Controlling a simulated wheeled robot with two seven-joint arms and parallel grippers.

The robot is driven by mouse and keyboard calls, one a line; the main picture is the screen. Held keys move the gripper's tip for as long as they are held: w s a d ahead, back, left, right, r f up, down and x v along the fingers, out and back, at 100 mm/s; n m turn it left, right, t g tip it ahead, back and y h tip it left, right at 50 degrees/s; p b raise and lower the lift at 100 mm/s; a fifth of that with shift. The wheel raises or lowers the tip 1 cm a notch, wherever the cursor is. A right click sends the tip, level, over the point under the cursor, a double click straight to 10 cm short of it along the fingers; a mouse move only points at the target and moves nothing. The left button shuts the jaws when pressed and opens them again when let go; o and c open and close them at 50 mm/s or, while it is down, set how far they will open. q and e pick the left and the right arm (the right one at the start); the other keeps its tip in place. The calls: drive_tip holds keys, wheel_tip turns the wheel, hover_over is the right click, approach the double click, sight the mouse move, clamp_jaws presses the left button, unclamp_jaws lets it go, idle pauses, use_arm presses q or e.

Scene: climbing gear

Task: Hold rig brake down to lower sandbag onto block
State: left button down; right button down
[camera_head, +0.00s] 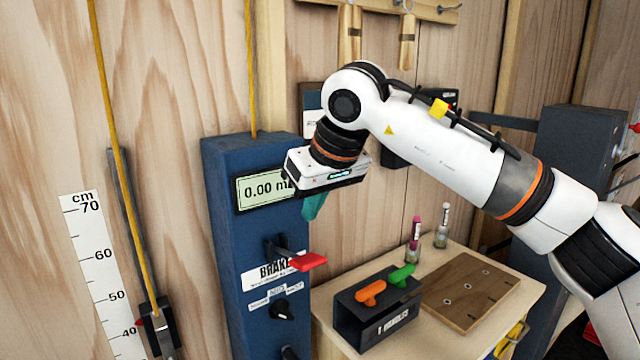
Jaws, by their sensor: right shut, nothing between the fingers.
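The blue rig column (225,250) stands left of centre, with a display (262,188) reading 0.00 and a partly covered unit. The red brake lever (309,262) sticks out to the right from the column, above and beside the BRAKE label. My right gripper (312,212) is shut and empty, its teal fingers pointing down above the brake lever and apart from it. The gripper body covers the display's right edge. No sandbag or block can be made out. My left gripper is not in view.
A scale (100,265) in cm and a yellow rope (118,150) running down to a dark carriage (158,325) are at the left. A dark box (375,318) with orange and green handles and a wooden board (470,292) sit on the bench at the lower right.

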sight(304, 257)
drive_tip(key=x, duration=0.3)
drive_tip(key=shift+w+a+f+p, duration=0.15)
drive_tip(key=shift+f+p, duration=0.15)
drive_tip(key=shift+p, duration=0.1)
drive_tip(key=shift+s+d+f+p, duration=0.1)
drive_tip(key=shift+f+p, duration=0.05)
drive_tip(key=shift+f, duration=0.45)
drive_tip(key=shift+s+d+f+p, duration=0.1)
drive_tip(key=shift+s+f+p, duration=0.05)
drive_tip(key=shift+f, duration=0.5)
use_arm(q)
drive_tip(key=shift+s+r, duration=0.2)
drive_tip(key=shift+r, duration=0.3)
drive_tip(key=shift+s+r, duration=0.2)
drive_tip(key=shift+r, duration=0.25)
use_arm(e)
drive_tip(key=shift+s+d+f, duration=0.2)
drive_tip(key=shift+s+f, duration=0.1)
drive_tip(key=shift+f, duration=0.4)
